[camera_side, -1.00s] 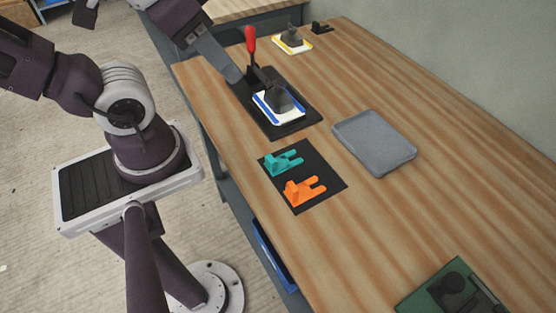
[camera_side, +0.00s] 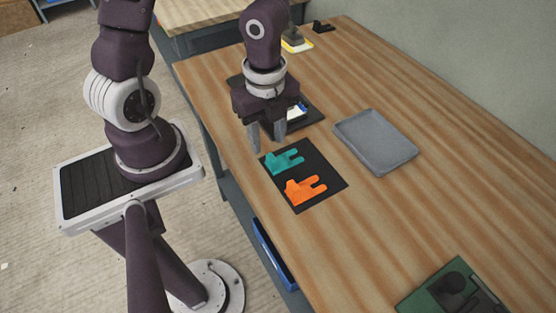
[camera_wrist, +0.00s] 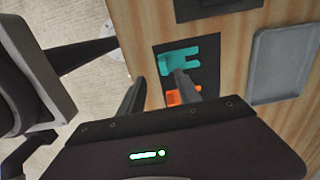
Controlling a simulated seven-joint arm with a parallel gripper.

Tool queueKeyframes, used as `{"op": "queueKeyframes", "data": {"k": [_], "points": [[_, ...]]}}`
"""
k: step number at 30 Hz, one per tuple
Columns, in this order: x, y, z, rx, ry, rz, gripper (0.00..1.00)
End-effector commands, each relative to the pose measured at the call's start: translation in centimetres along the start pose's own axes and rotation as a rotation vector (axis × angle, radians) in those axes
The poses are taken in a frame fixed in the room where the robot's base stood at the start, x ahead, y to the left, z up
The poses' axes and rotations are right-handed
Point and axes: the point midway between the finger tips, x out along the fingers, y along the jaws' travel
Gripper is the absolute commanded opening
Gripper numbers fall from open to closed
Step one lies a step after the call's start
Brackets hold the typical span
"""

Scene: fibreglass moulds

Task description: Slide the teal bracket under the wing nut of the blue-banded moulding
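The teal bracket (camera_side: 286,161) lies on a black mat (camera_side: 326,177), beside an orange bracket. It also shows in the wrist view (camera_wrist: 180,58), between and beyond my fingers. The blue-banded moulding (camera_side: 298,110) sits on a dark base; my gripper hides most of it, and its wing nut is hidden. My gripper (camera_side: 266,146) points down above the mat's far edge, close to the teal bracket. Its two fingers are apart with nothing between them. In the wrist view the fingers (camera_wrist: 158,85) are spread too.
The orange bracket (camera_side: 305,189) lies next to the teal one. A grey tray (camera_side: 376,141) is to the right. A yellow-edged moulding (camera_side: 294,42) stands at the back, a green plate (camera_side: 432,296) at the front. Bare table lies between tray and green plate.

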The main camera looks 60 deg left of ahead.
Motion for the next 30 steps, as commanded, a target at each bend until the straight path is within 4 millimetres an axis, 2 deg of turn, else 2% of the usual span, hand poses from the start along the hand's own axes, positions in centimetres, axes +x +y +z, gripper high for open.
{"op": "queueKeyframes", "data": {"k": [7, 13, 16, 22, 23, 28, 29, 30], "points": [[2.9, -0.1, -0.3, 0.030, 0.015, 0.010, 0.40], [6.5, -0.7, -0.2, 0.027, 0.012, 0.008, 0.40], [7.2, -0.7, -0.1, 0.023, 0.012, 0.008, 0.40], [7.3, -0.7, -0.1, 0.020, 0.013, 0.007, 0.40], [7.3, -0.7, -0.1, 0.020, 0.013, 0.007, 0.38], [7.3, -0.7, -0.1, 0.019, 0.013, 0.007, 0.05], [7.3, -0.7, -0.1, 0.020, 0.013, 0.007, 0.00], [7.2, -0.7, -0.1, 0.019, 0.013, 0.007, 0.00]]}}
